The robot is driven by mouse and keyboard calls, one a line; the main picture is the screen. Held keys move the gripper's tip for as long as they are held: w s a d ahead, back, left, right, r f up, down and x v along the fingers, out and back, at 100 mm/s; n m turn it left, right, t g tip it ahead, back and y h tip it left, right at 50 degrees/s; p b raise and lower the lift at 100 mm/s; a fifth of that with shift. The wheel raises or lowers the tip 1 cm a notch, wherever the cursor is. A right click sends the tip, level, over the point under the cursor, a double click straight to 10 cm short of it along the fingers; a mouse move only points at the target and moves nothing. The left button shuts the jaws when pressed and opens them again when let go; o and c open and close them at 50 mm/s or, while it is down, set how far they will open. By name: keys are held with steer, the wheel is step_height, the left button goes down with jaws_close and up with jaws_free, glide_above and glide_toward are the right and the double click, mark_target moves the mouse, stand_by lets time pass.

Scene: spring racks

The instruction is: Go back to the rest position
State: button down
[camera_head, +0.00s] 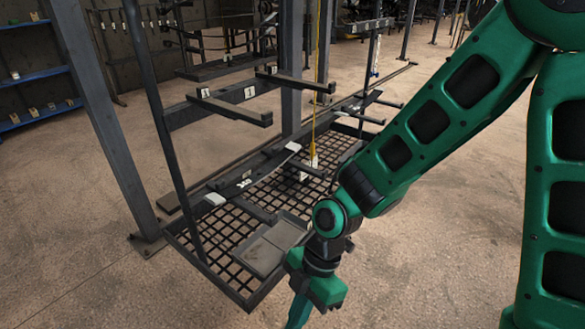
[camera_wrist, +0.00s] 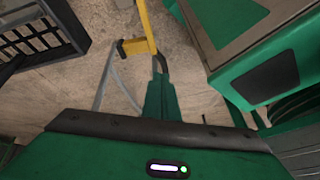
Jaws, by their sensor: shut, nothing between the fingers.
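My gripper (camera_head: 298,316) hangs at the bottom of the head view, in front of the grey metal rack (camera_head: 145,110) and to the right of its lower mesh shelf. Its green fingers point down and are together with nothing between them. My green arm reaches in from the right and bends down at the wrist. The gripper appears apart from the rack.
A shallow grey tray (camera_head: 262,256) sits on the mesh shelf near my wrist. Rack arms (camera_head: 230,108) stick out above it. A dark mesh edge (camera_wrist: 72,45) is at the wrist view's upper left, near a yellow bar (camera_wrist: 147,30). Floor (camera_head: 430,240) below my arm is clear.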

steer(key=w+d+r+m+t+h, duration=0.1)
steer(key=w+d+r+m, duration=0.2)
steer(key=d+m, duration=0.35)
steer(key=w+d+r+m+t+h, duration=0.1)
steer(key=w+d+r+m, duration=0.15)
steer(key=d, duration=0.65)
steer(key=w+d+r+m+t+h, duration=0.1)
steer(key=w+d+r+m, duration=0.2)
steer(key=d+m, duration=0.35)
steer(key=s+d+r+m, duration=0.4)
steer(key=s+d+m, duration=0.2)
steer(key=d, duration=0.3)
steer(key=s+d+r+m, duration=0.4)
steer(key=s+d+m, duration=0.1)
steer(key=d+m, duration=0.4)
steer(key=shift+s, duration=0.35)
steer(key=shift+t, duration=0.3)
